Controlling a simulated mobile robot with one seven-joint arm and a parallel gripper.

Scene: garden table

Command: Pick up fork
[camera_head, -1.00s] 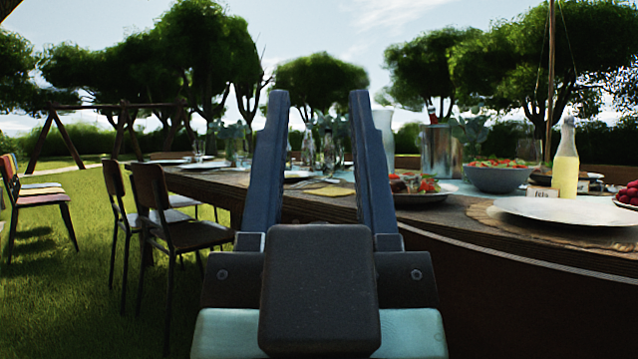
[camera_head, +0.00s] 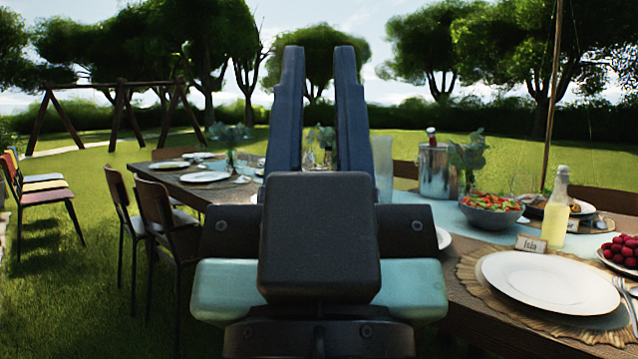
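A silver fork (camera_head: 629,300) lies at the right edge of the view, beside the white plate (camera_head: 550,282) on a woven placemat. Only part of the fork shows; the frame cuts it off. My gripper (camera_head: 319,50) is in the middle of the view, fingers pointing away and upward, to the left of the fork and well apart from it. The two fingers stand apart with a gap between them, and nothing shows in the gap. My gripper hides part of the table behind it.
The long wooden table (camera_head: 478,312) runs from the right front to the back left. A name card (camera_head: 531,243), a lemonade bottle (camera_head: 556,212), a salad bowl (camera_head: 491,214), a metal bucket (camera_head: 436,172) and raspberries (camera_head: 622,250) stand on it. Chairs (camera_head: 165,225) line the left side over grass.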

